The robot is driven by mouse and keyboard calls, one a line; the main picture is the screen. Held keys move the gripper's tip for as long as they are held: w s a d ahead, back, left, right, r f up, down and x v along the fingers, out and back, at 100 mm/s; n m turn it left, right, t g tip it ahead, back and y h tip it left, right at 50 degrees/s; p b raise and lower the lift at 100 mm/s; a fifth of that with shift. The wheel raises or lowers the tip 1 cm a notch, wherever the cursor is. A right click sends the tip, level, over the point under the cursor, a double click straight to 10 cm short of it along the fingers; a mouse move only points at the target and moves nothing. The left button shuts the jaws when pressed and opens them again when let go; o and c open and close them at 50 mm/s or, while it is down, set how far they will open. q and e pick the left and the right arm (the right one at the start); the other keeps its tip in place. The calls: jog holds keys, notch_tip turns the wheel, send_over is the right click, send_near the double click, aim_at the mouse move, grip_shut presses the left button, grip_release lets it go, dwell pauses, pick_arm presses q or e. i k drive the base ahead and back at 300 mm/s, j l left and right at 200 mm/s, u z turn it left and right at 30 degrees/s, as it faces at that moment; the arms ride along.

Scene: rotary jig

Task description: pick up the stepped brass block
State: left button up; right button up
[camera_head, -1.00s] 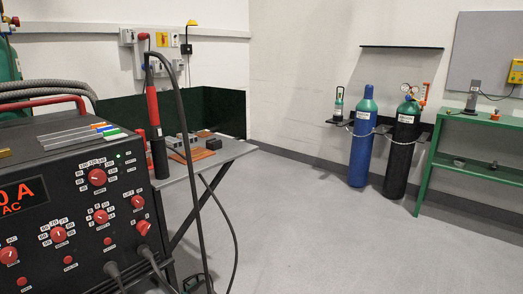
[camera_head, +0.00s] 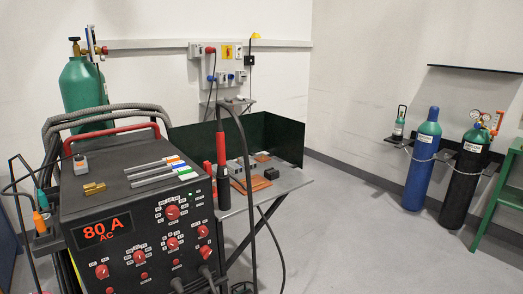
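A small brass-coloured block (camera_head: 94,188) lies on the top of the black welding machine (camera_head: 140,230), near its front left edge above the 80 A display. It looks stepped, but it is small in the picture. Neither of my grippers shows in the head view.
A small grey piece with an orange top (camera_head: 80,163) stands behind the brass block. Several coloured-tip rods (camera_head: 160,170) lie to its right. A red handle (camera_head: 110,133) and thick grey hoses run behind. A metal table (camera_head: 285,184) with small parts stands to the right; open floor lies beyond.

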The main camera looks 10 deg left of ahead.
aim_at(93, 188)
jog(key=u, duration=1.5)
jog(key=l+u, duration=0.15)
jog(key=u, duration=0.15)
jog(key=i+l+u, duration=0.1)
jog(key=u, duration=0.2)
